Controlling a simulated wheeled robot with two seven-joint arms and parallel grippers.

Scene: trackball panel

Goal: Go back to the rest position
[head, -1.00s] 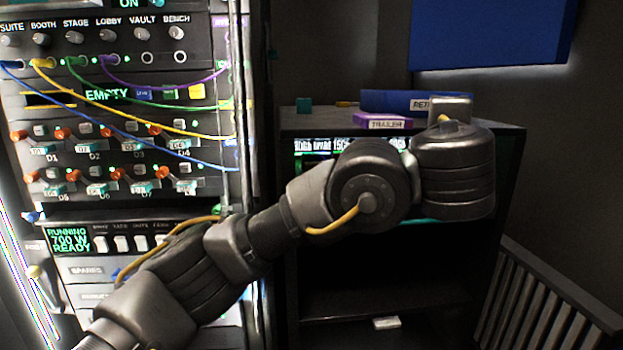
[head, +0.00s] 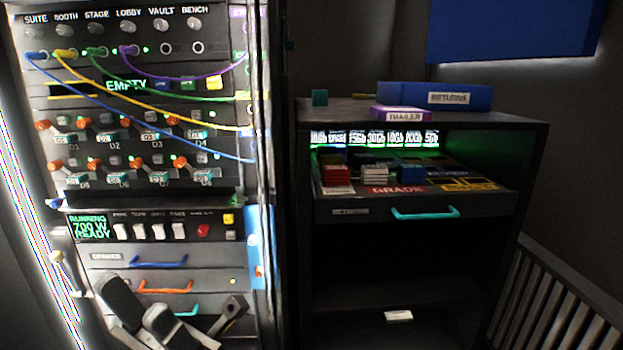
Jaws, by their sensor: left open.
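My left gripper (head: 178,312) is low in the head view, in front of the lower drawers of the rack (head: 88,338). Its jaws are apart and I see nothing held between them. Only the end of my left arm shows; the rest is cut off by the bottom edge. My right gripper is not in the picture.
The rack carries patch cables, switches and a power panel (head: 135,228). To its right stands a dark cabinet (head: 530,160) with an open drawer (head: 340,211) of coloured boxes. A blue returns box (head: 400,95) and a purple trailer box (head: 402,115) lie on top. A slatted rail (head: 545,300) is at lower right.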

